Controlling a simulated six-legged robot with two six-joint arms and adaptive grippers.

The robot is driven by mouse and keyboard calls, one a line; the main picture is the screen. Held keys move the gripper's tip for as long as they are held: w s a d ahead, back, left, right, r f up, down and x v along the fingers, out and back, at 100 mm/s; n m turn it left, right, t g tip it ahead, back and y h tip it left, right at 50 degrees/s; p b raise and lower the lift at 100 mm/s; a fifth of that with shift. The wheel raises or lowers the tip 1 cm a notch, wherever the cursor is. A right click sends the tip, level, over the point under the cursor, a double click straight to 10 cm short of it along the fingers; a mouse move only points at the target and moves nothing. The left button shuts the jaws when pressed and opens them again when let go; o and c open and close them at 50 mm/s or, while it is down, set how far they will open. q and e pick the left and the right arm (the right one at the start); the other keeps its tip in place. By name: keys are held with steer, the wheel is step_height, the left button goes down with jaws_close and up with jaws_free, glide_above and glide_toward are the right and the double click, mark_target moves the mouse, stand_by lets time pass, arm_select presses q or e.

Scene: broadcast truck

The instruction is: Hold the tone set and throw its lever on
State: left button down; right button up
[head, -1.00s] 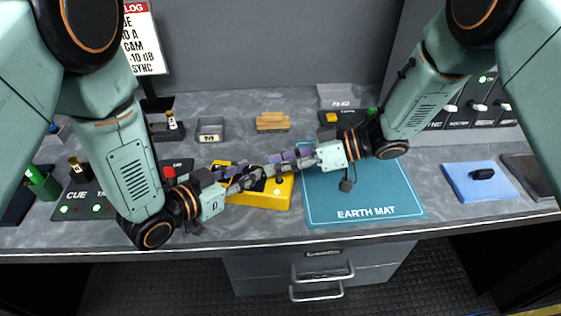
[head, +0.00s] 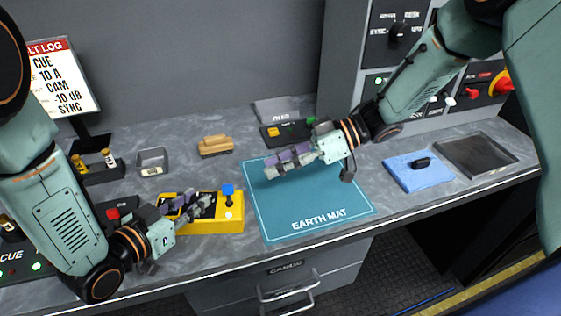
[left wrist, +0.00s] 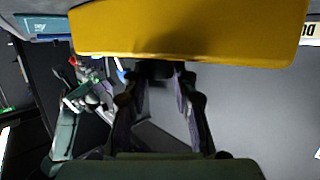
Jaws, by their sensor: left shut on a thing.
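The tone set is a yellow box (head: 215,226) with a dark top, on the bench at the left edge of the earth mat. Its lever, with a blue knob (head: 228,190), stands up at the box's right end; I cannot tell its on or off side. My left gripper (head: 196,206) is shut on the tone set and hides part of its top. In the left wrist view the yellow body (left wrist: 190,30) fills the top, at the fingertips. My right gripper (head: 275,167) is over the mat, apart from the lever; its finger opening is unclear.
The teal earth mat (head: 318,216) is mostly bare. Behind are a grey tray (head: 152,161), a tan block (head: 215,147) and a dark panel (head: 290,133). A blue cloth (head: 415,178) with a black item and a dark tray (head: 476,156) lie right.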

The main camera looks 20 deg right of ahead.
stand_by(0.4)
arm_select(q)
steer(key=c, duration=1)
jaws_free()
steer(key=shift+a, duration=0.1)
steer(key=v, duration=1.1)
steer(key=shift+s+a+r, duration=0.2)
steer(key=shift+s, duration=0.1)
